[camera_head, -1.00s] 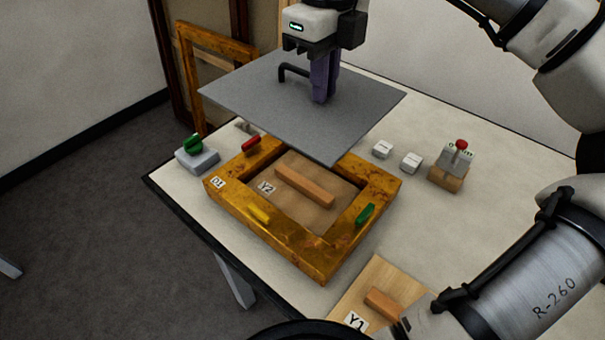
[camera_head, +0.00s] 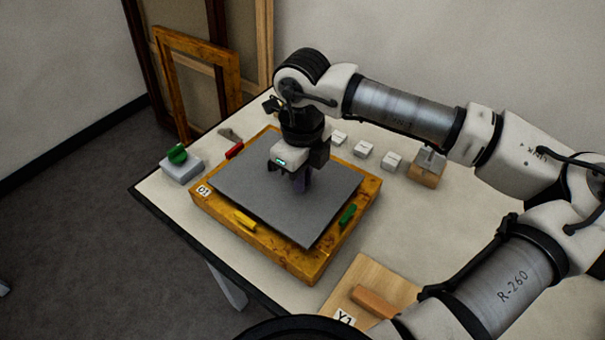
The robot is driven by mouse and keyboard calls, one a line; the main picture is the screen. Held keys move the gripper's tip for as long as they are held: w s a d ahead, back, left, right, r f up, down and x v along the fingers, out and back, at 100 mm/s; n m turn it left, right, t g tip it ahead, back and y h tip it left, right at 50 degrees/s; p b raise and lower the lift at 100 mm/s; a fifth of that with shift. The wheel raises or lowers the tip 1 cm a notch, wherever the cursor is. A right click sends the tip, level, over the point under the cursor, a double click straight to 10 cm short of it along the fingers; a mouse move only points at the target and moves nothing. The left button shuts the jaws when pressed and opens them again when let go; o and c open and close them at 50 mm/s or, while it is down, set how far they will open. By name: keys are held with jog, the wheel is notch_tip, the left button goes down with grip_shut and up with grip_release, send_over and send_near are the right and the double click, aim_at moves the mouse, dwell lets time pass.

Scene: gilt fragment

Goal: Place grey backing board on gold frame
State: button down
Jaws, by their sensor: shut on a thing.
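The grey backing board (camera_head: 255,188) is a flat sheet with its face level. It covers the opening of the gold frame (camera_head: 280,242), with the gold rim showing around it. I cannot tell whether it rests on the frame or hangs just above it. My gripper (camera_head: 302,184) points down over the board's middle, shut on its handle, which is mostly hidden by the fingers. The frame lies flat on the table, tagged 01. A red clip (camera_head: 235,150), a yellow clip (camera_head: 245,220) and a green clip (camera_head: 347,215) sit along its rim. The Y2 panel inside is hidden.
A grey block (camera_head: 183,170) with a green knob (camera_head: 177,154) stands left of the frame. White blocks (camera_head: 363,149) and a wooden-based device (camera_head: 426,172) stand behind right. A Y1 panel (camera_head: 365,272) with a wooden bar (camera_head: 377,300) lies in front right. Another gilt frame (camera_head: 171,85) leans behind.

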jog(key=shift+f, duration=0.25)
jog(key=shift+f+b, duration=0.35)
jog(key=shift+b, duration=0.15)
jog(key=shift+f, duration=0.15)
jog(key=c, duration=1.5)
grip_release()
jog(key=shift+r+p, duration=0.65)
jog(key=shift+r, duration=0.2)
notch_tip(320, 180, up, 11)
jog(key=shift+r+b, duration=0.2)
jog(key=shift+b, duration=0.8)
